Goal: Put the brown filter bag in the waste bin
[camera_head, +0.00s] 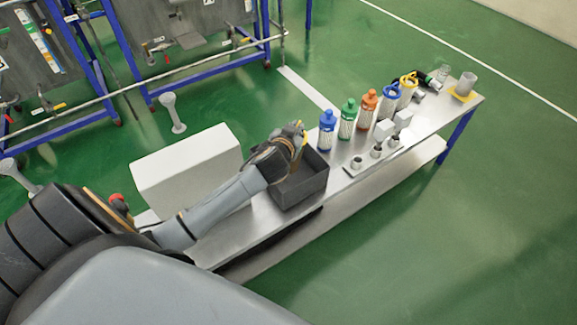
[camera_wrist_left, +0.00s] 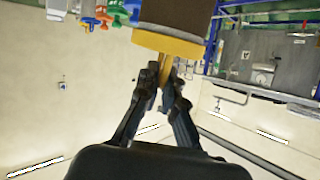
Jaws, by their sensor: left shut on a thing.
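The brown filter bag (camera_wrist_left: 180,14) has a yellow rim with a yellow tab and fills the top middle of the left wrist view. My left gripper (camera_wrist_left: 165,82) is shut on the yellow tab. In the head view the left gripper (camera_head: 297,137) is over the back of a dark grey open box (camera_head: 302,190), which looks like the waste bin, on the metal bench. Only a little yellow shows at the gripper there; the rest of the bag is hidden. How far the bag is above the bin cannot be told. My right gripper is not in view.
Blue (camera_head: 326,130), green (camera_head: 348,118) and orange (camera_head: 368,107) canisters stand right of the bin on the bench (camera_head: 262,230). Small fittings (camera_head: 376,150) stand in front of them. A white block (camera_head: 187,170) stands left of the bin.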

